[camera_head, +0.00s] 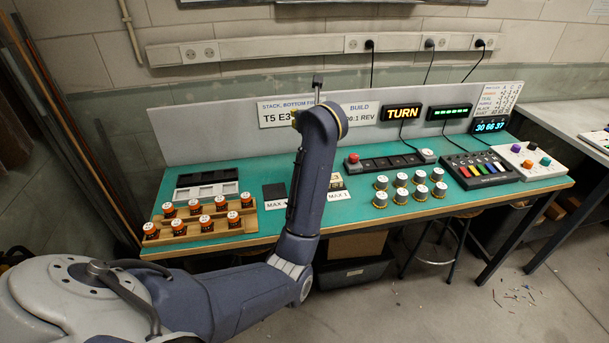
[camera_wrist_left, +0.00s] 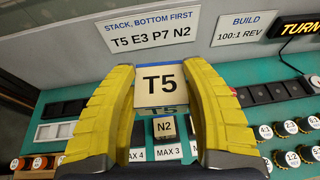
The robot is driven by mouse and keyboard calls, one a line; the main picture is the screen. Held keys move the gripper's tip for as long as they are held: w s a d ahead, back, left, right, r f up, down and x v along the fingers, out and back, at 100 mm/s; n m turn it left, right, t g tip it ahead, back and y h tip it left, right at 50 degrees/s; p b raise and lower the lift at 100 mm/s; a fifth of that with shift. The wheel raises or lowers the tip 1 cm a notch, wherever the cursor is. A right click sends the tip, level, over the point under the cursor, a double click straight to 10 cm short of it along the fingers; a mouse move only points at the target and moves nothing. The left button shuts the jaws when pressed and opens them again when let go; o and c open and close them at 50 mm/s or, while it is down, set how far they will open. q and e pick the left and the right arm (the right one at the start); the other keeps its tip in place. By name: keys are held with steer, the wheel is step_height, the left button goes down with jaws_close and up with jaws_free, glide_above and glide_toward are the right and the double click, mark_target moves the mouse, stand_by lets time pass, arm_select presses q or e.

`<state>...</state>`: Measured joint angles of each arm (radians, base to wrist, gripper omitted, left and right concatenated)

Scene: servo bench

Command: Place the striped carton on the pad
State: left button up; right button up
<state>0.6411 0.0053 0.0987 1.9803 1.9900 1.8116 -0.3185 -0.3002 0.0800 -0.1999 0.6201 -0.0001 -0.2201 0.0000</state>
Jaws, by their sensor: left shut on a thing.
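My left gripper (camera_wrist_left: 160,84) has its yellow fingers shut on a cream carton marked T5 (camera_wrist_left: 158,92), with a blue band along its top edge and a second T5 on its lower face. A dark pad (camera_wrist_left: 138,133) lies left of that block, behind the MAX 4 card; a dark pad also shows in the head view (camera_head: 275,190). My right gripper is out of view.
Orange jars (camera_head: 206,221) stand in a wooden rack at the left. Several grey-capped jars (camera_head: 400,195) stand at the right front. A long black tray (camera_head: 385,162) lies behind them. The sign (camera_wrist_left: 152,34) reads "STACK, BOTTOM FIRST: T5 E3 P7 N2".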

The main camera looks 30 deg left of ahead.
arm_select(q)
steer(key=shift+s+a+r+n+y, duration=0.15)
steer(key=shift+a+n+y, duration=0.25)
steer(key=shift+a, duration=0.3)
steer(key=shift+g, duration=0.3)
step_height(320, 180, down, 20)
steer(key=shift+r, duration=0.15)
steer(key=shift+f, duration=0.2)
steer(key=o, duration=1.1)
steer(key=shift+o, duration=0.2)
steer(key=shift+d, duration=0.1)
steer(key=v, duration=0.6)
steer(key=shift+o, duration=0.7)
steer(key=shift+s+d+r, duration=0.35)
steer(key=shift+s+d, duration=0.05)
steer(key=shift+s, duration=0.05)
